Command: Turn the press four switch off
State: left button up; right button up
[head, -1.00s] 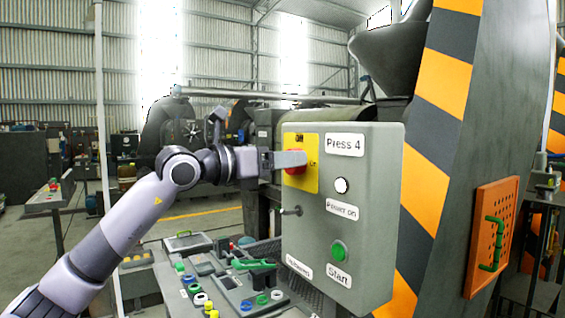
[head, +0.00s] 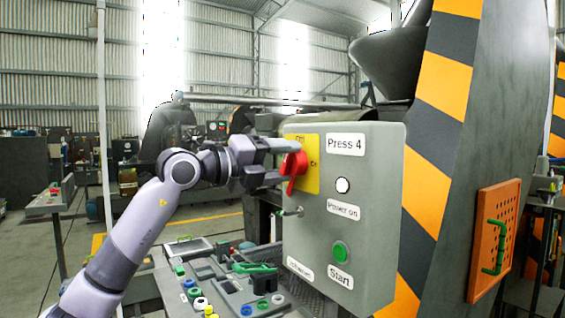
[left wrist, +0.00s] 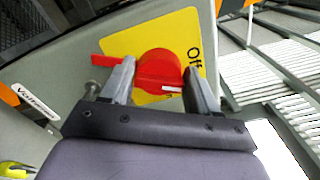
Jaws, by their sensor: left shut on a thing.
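The Press 4 switch (head: 297,170) is a red rotary knob on a yellow plate (head: 313,178), at the upper left of the grey-green control box. In the head view its handle stands close to upright, slightly tilted. My left gripper (head: 288,162) reaches it from the left, with its fingers apart around the knob. In the left wrist view the red knob (left wrist: 158,70) sits between the two fingers of that gripper (left wrist: 158,76), which is shut on it. The word "Off" shows on the plate beside the right finger. My right gripper is not in view.
The control box (head: 375,200) also carries a white lamp (head: 342,185), a green Start button (head: 340,250) and a small metal key switch (head: 292,211). A console with several coloured buttons (head: 225,285) stands below. A striped press column (head: 440,130) stands right.

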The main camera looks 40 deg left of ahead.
pick_arm(q)
jog(key=n, duration=0.5)
jog(key=shift+f+n, duration=0.15)
jog(key=shift+n, duration=0.15)
dwell(0.4)
jog(key=o, duration=0.9)
jog(key=shift+o, duration=0.2)
jog(key=b+v, duration=0.2)
jog(key=v, duration=0.5)
jog(key=shift+s+a, duration=0.1)
